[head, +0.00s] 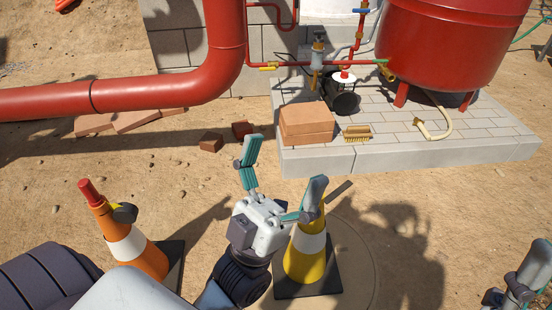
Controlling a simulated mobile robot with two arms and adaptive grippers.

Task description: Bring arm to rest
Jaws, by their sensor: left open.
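My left gripper (282,178) is in the lower middle of the head view. Its two teal fingers are spread wide apart, with only bare sandy ground seen between them. Nothing is held in it. Its right finger overlaps the top of a yellow cone (303,262) with a white band; I cannot tell whether they touch. My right gripper (527,275) shows only in part at the bottom right corner, and its jaws cannot be made out.
An orange cone (134,253) with a white band stands left of my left gripper. A paved plinth (430,158) bears terracotta blocks (307,124), a brush (357,133), a pump and a red tank (440,45). A thick red pipe (150,92) runs left. Open sand lies between.

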